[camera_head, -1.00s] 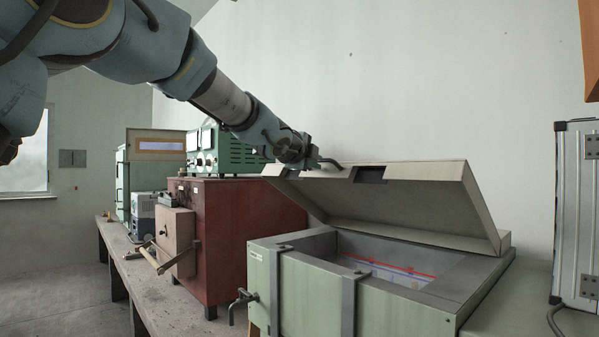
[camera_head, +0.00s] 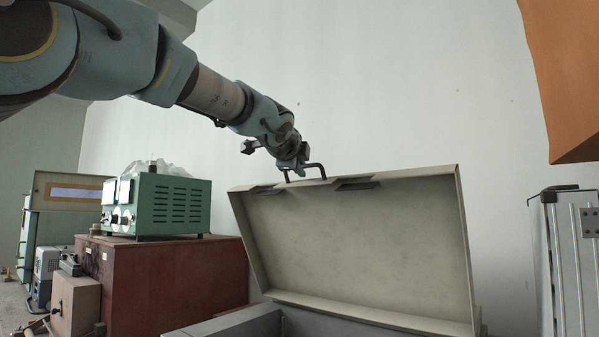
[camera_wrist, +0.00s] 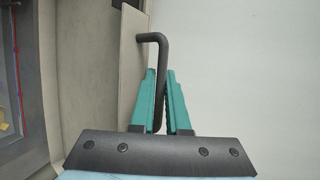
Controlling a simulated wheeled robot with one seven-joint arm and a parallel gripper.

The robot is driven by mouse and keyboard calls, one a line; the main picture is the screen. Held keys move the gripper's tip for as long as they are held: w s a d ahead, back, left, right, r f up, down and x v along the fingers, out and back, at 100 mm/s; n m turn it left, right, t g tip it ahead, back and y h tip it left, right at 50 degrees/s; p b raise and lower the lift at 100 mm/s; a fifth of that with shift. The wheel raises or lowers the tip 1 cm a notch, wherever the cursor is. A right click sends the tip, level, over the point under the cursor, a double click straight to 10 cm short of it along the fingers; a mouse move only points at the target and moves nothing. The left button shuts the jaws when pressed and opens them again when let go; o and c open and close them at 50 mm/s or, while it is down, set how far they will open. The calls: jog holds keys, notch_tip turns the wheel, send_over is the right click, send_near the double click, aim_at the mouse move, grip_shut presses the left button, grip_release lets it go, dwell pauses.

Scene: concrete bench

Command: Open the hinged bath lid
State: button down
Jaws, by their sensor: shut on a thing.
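The bath lid (camera_head: 360,245) is a pale grey-beige hinged panel, raised steeply with its inner face toward the head camera. Its black bar handle (camera_head: 322,170) is on the upper edge. My gripper (camera_head: 297,166) is at that handle. In the wrist view, the teal fingers of my gripper (camera_wrist: 163,88) are closed on the dark handle (camera_wrist: 160,45), one on each side of the bar. The lid (camera_wrist: 128,50) also shows there, left of the fingers. The bath's grey rim (camera_head: 240,322) shows at the bottom of the head view; most of the bath is out of frame.
A green instrument (camera_head: 165,205) stands on a red-brown cabinet (camera_head: 165,280) at the left. A silver case (camera_head: 568,260) stands at the right, with an orange object (camera_head: 565,80) above it. The white wall (camera_head: 400,90) is behind the lid.

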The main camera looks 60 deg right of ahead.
jog(key=shift+d, duration=0.1)
jog(key=c, duration=1.2)
grip_release()
jog(key=b+v, duration=0.4)
jog(key=v, duration=0.7)
jog(key=shift+f, duration=0.1)
jog(key=shift+w+d, duration=0.1)
